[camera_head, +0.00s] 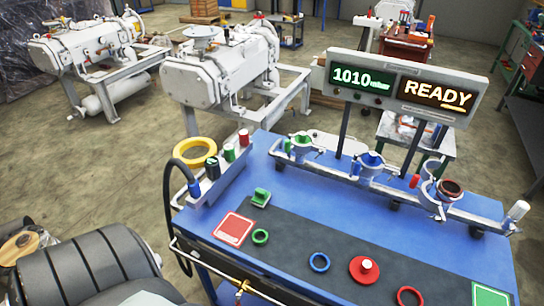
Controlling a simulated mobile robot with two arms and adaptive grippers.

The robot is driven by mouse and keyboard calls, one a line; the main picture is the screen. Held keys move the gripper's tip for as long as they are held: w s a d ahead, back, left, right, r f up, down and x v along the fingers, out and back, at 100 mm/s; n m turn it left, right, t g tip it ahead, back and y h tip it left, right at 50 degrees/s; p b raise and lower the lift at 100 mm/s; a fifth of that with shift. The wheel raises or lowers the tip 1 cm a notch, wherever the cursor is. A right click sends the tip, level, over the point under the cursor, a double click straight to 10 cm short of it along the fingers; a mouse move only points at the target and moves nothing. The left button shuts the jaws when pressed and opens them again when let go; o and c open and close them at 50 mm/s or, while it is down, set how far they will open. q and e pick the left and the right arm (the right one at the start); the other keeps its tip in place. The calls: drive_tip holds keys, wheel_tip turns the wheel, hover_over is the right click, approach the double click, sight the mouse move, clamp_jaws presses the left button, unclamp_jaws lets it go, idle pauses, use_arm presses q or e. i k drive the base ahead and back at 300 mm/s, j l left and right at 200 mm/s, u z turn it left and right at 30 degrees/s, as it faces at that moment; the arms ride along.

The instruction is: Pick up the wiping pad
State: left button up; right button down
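A small green block (260,197) with a raised top lies on the blue workbench (300,178), near its left end. It looks most like the wiping pad, but it is too small to tell for sure. It sits beside the upper edge of the dark mat (330,248), apart from the green ring (260,237) below it. Nothing is touching it from above. Neither of my grippers shows in the head view, so their state is hidden.
A bottle rack (222,172) stands left. A clamp rail (400,186) and display (407,86) stand behind.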

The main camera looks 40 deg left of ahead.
sight(262, 196)
drive_tip(key=u, duration=0.4)
drive_tip(key=i+u, duration=0.1)
drive_tip(key=u, duration=0.25)
drive_tip(key=i+u, duration=0.1)
drive_tip(key=u, duration=0.7)
drive_tip(key=z, duration=1.05)
drive_tip(key=u, duration=1.05)
drive_tip(key=i+l, duration=0.05)
